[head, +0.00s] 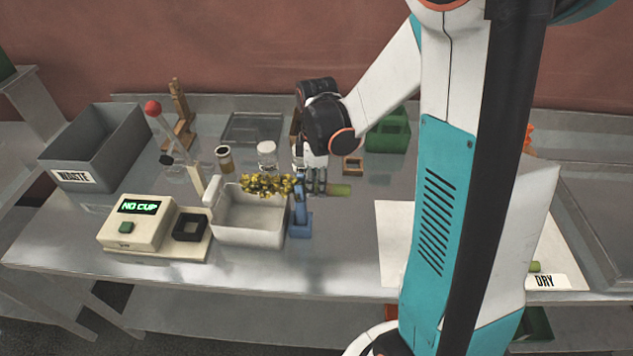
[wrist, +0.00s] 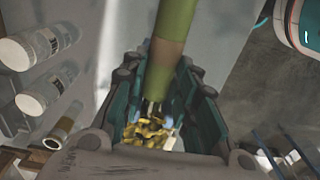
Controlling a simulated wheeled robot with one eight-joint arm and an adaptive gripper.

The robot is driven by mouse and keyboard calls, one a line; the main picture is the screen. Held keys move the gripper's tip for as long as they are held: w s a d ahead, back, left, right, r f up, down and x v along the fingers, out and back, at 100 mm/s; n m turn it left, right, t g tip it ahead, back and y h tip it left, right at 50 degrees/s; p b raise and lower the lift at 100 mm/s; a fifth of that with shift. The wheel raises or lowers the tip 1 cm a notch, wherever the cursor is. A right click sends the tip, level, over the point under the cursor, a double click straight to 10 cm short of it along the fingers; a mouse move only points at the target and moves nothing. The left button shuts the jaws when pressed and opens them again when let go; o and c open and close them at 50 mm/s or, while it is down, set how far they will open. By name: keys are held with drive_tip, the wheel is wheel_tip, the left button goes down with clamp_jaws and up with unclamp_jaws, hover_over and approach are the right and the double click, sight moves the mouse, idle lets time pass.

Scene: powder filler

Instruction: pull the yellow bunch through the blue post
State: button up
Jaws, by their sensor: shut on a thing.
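The yellow bunch (head: 268,184) lies level over the white open bin (head: 250,215), its flower heads to the left of the blue post (head: 300,215). Its green stem end (head: 340,189) sticks out to the right of my gripper (head: 314,182). My gripper is shut on the stem just right of the post's top. In the wrist view the stem (wrist: 172,40) runs between my gripper's teal fingers (wrist: 165,95), with the yellow heads (wrist: 148,132) beyond. The fingers hide where the stem meets the post, so I cannot tell whether the heads touch it.
A cream scale (head: 140,222) reading "NO CUP" stands left of the bin. A grey waste bin (head: 95,150), jars (head: 267,152) and a green box (head: 388,135) stand behind. A white sheet (head: 395,235) with a "DRY" label (head: 545,282) lies right, partly behind my arm.

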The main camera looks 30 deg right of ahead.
sight(340, 186)
drive_tip(key=shift+s+d, duration=0.1)
drive_tip(key=shift+d, duration=0.05)
drive_tip(key=shift+s+d, duration=0.7)
drive_tip(key=shift+d, duration=0.3)
drive_tip(key=shift+d, duration=0.1)
drive_tip(key=shift+s+d, duration=0.8)
drive_tip(key=shift+d, duration=0.3)
drive_tip(key=shift+d, duration=0.1)
drive_tip(key=shift+s+d+b, duration=0.2)
drive_tip(key=shift+s+d, duration=0.6)
drive_tip(key=shift+d, duration=0.3)
drive_tip(key=shift+s+d+b, duration=0.2)
drive_tip(key=shift+s+d, duration=0.55)
drive_tip(key=shift+d, duration=0.35)
drive_tip(key=shift+d, duration=0.1)
drive_tip(key=shift+s+d, duration=0.8)
drive_tip(key=shift+d, duration=0.3)
drive_tip(key=shift+d, duration=0.1)
